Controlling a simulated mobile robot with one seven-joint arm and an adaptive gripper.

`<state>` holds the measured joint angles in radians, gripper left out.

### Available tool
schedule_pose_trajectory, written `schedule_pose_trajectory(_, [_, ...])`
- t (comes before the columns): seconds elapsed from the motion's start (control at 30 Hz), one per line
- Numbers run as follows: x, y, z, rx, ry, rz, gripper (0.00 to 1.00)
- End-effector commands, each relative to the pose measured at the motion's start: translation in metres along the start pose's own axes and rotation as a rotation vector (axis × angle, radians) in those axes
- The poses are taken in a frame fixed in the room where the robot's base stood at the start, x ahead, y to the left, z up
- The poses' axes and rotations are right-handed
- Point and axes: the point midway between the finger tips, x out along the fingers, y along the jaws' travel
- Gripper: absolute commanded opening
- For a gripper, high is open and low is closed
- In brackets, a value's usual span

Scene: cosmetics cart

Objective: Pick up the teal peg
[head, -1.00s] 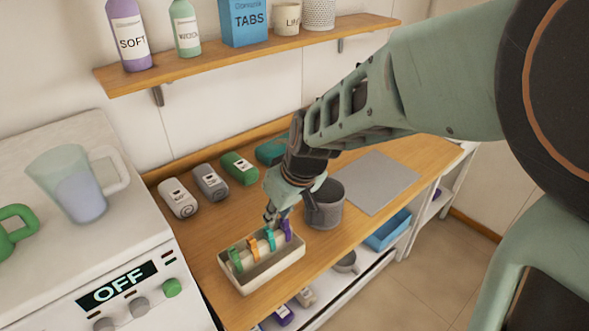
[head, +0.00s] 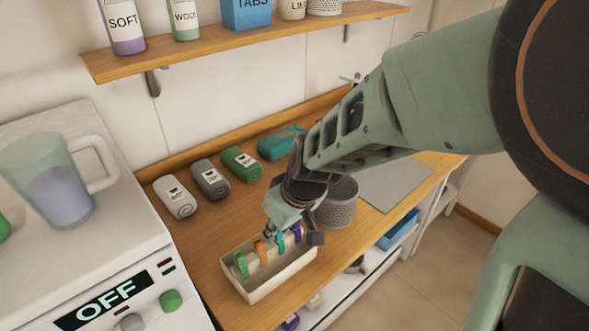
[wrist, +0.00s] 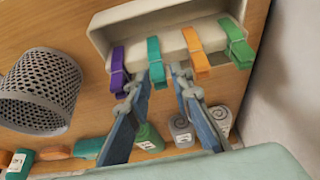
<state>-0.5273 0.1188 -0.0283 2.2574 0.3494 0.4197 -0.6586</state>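The teal peg (wrist: 155,63) is clipped on the pale bar of a cream box, between the purple peg (wrist: 118,68) and the orange peg (wrist: 195,52). The teal peg also shows in the head view (head: 281,243), partly hidden by my gripper. My gripper (wrist: 162,73) is open at the teal peg. In the wrist view the left fingertip overlaps or lies close to the peg's lower end, and the right fingertip is between the teal and orange pegs. I cannot tell whether either finger touches it.
A green peg (head: 241,264) is at the box's left end. The cream box (head: 252,296) stands at the counter's front edge. A grey mesh cup (wrist: 40,92) is close beside my gripper. Several rolled towels (head: 175,197) lie behind. A grey mat (head: 398,184) lies to the right.

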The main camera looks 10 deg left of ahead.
Motion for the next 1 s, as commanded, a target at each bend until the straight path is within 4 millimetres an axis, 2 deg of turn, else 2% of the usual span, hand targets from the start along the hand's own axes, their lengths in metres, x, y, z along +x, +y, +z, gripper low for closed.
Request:
schedule_pose_trajectory(0.03, [0.0071, -0.0009, 0.0041, 0.000, 0.000, 0.000, 0.20])
schedule_pose_trajectory(0.1, [0.0092, -0.0015, 0.0057, -0.001, 0.001, 0.000, 0.20])
schedule_pose_trajectory(0.37, [0.0084, -0.0017, 0.0059, -0.001, 0.001, 0.000, 0.19])
schedule_pose_trajectory(0.53, [0.0085, -0.0017, 0.0059, -0.001, 0.001, 0.000, 0.01])
schedule_pose_trajectory(1.0, [0.0026, -0.0008, 0.0023, -0.001, 0.001, 0.000, 0.01])
